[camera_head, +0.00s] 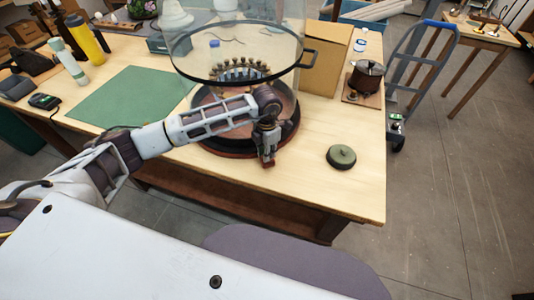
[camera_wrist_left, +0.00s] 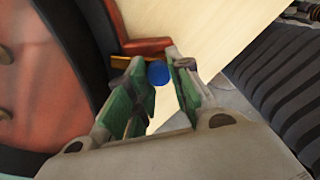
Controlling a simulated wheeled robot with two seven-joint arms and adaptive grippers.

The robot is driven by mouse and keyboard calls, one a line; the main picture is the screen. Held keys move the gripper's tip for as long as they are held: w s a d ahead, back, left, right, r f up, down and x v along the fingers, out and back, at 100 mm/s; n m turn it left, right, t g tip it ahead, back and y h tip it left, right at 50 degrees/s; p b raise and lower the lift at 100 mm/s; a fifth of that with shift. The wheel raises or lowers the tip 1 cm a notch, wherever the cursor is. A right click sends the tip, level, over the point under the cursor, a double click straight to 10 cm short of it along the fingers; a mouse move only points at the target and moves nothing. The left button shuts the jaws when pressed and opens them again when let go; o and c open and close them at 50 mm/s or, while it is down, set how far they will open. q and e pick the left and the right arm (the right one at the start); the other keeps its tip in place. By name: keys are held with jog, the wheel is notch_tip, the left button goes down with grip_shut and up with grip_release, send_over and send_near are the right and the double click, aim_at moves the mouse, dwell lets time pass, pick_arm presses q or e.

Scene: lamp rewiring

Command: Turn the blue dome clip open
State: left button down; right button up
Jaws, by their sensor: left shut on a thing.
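The blue clip (camera_wrist_left: 158,73) sits between the fingertips of my left gripper (camera_wrist_left: 160,72) in the left wrist view, beside a yellow-brown strip and a reddish rim. The left gripper (camera_head: 268,163) is shut on this clip at the front edge of the round dark red base (camera_head: 292,135). In the head view the gripper hides the clip. A clear glass dome (camera_head: 290,25) with a black ring and side handle stands over the base. The clip's turn angle is unclear. My right gripper is not in view.
A round dark green-topped object (camera_head: 341,157) lies right of the base. A pot (camera_head: 366,77) stands at the back right, beside a cardboard box (camera_head: 328,60). A green mat (camera_head: 130,96) lies left. The table's front right corner is clear.

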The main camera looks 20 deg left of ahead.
pick_arm(q)
jog(key=shift+w+f+m+b, duration=0.1)
jog(key=shift+f+m+b, duration=0.05)
jog(key=shift+m+b, duration=1.65)
jog(key=shift+b, duration=0.2)
jog(key=shift+m+b, duration=0.3)
jog(key=m+b, duration=0.3)
jog(key=b, duration=0.1)
jog(key=shift+m+b, duration=0.4)
jog(key=shift+m, duration=0.3)
jog(key=shift+m+b, duration=0.4)
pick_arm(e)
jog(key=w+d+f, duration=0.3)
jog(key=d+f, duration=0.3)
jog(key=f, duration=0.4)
pick_arm(q)
jog(key=m+b, duration=0.5)
jog(key=shift+w+m+b, duration=0.15)
jog(key=shift+m+b, duration=0.15)
jog(key=shift+m, duration=0.1)
jog(key=shift+m+b, duration=0.35)
jog(key=shift+m, duration=0.15)
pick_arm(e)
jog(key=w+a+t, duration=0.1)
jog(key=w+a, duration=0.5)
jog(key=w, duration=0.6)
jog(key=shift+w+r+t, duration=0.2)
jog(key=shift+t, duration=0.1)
